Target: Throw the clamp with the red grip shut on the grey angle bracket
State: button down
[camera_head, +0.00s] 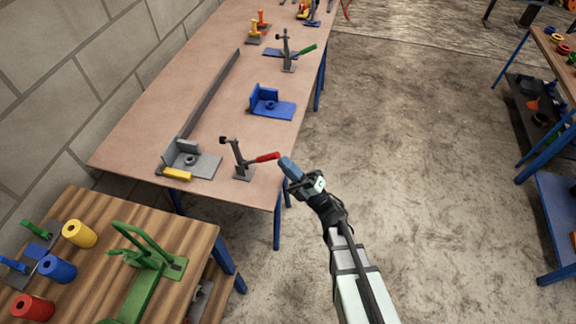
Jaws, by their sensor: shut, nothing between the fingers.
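The clamp with the red grip (240,160) stands near the front right corner of the brown table. Its red grip (267,157) sticks out to the right, roughly level, at the table's edge. The grey angle bracket (205,164) lies left of the clamp, and the clamp's arm stands raised, apart from the bracket. My gripper (287,164) is just right of the red grip's end, with shut fingers and nothing visible in them. A small gap seems to lie between fingertips and grip; whether they touch is hard to tell.
A yellow block (177,174) lies at the grey bracket's front. A blue bracket (270,104) and a green-gripped clamp (288,55) are farther back. A wooden bench (190,222) with a green clamp (146,262) and coloured cylinders stands front left.

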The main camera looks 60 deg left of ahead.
jog(key=shift+r, duration=0.1)
jog(key=shift+s+a+r+n+h, duration=0.15)
jog(key=shift+r+n+h, duration=0.1)
jog(key=shift+r+h, duration=0.25)
jog(key=shift+s+r+n+h, duration=0.15)
jog(key=shift+r+n+h, duration=0.15)
jog(key=shift+r, duration=0.25)
jog(key=n+t+h, duration=0.3)
jog(key=t+h, duration=0.2)
jog(key=h, duration=0.4)
send_near(222, 141)
jog(key=s+a+r, duration=0.1)
jog(key=a+r, duration=0.1)
jog(key=a, duration=0.2)
jog(key=shift+s+a+m, duration=0.25)
jog(key=shift+s+a, duration=1.05)
jog(key=shift+s, duration=0.1)
jog(key=shift+s+x, duration=0.2)
jog(key=shift+x, duration=0.9)
jog(key=shift+d+r, duration=0.1)
jog(key=w+d+r, duration=0.5)
jog(key=d+r, duration=0.4)
